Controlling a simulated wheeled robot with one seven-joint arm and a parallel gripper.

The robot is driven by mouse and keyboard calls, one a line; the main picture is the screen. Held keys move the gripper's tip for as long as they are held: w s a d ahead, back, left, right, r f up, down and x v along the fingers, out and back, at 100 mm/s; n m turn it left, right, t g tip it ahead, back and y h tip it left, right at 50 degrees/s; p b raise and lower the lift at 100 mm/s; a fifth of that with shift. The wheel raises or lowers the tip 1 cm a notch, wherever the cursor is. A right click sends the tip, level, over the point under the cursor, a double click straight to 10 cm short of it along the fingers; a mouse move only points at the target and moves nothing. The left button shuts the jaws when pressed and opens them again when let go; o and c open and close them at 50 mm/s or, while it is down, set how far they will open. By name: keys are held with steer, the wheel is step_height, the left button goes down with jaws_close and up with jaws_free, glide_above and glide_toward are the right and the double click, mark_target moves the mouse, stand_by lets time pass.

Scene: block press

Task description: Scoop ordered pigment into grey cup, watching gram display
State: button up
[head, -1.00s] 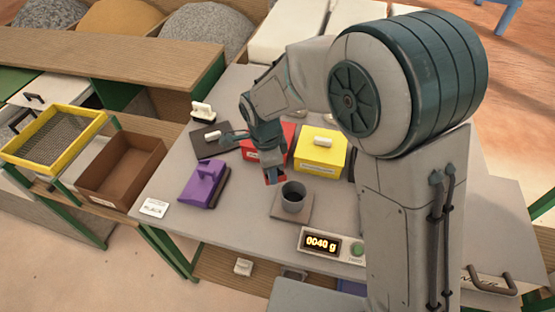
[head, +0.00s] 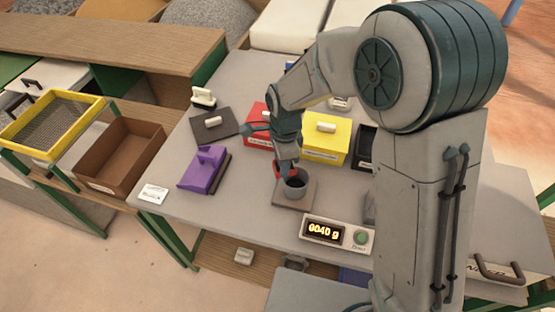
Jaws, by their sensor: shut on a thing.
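The grey cup (head: 296,187) stands upright on a square scale plate (head: 286,204) in the middle of the table. The gram display (head: 324,230) in front of it reads 0040 g. My gripper (head: 287,160) is over the cup's rear left rim, pointing down and shut on a small tool, seemingly the scoop (head: 282,173). Some red shows at the tool; I cannot tell whether it is pigment or whether the tool touches the cup. The red box (head: 257,112) is partly hidden behind my arm. The cup's contents are too small to make out.
A yellow box (head: 325,147) with a white handle and a dark box (head: 365,153) stand behind the cup. A brown tray (head: 122,158) sits beyond the table's left edge.

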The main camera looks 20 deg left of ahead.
steer(key=shift+w+d+g+y+b, duration=0.4)
steer(key=shift+d+g+y+b, duration=0.1)
steer(key=shift+d+y+b, duration=0.3)
steer(key=shift+w+d+g+y+b, duration=0.35)
steer(key=shift+d+g+y+b, duration=0.15)
steer(key=shift+y, duration=0.4)
steer(key=y, duration=0.1)
steer(key=d+g+y+b, duration=0.1)
steer(key=y, duration=0.1)
steer(key=shift+w+d+f+g, duration=0.15)
steer(key=shift+w+g, duration=0.15)
steer(key=shift+w, duration=0.1)
steer(key=shift+w+d+g+y+b, duration=0.15)
steer(key=shift+d+g+y, duration=0.2)
steer(key=shift+y, duration=0.3)
steer(key=shift+w+d+g+y+b, duration=0.2)
steer(key=shift+g+y, duration=0.25)
steer(key=shift+y, duration=0.2)
steer(key=shift+r, duration=0.2)
steer(key=shift+s+r+t+h+p, duration=0.1)
steer(key=shift+r+t+h+p, duration=0.75)
steer(key=shift+h+p, duration=0.95)
steer(key=shift+w+r+t+h+p, duration=0.1)
steer(key=shift+r+t+h+p, duration=1)
steer(key=shift+p, duration=1.05)
steer(key=shift+s+r+t+h+p, duration=0.1)
steer(key=shift+r+t+h+p, duration=0.5)
steer(key=shift+h+p, duration=1.3)
steer(key=shift+f, duration=0.15)
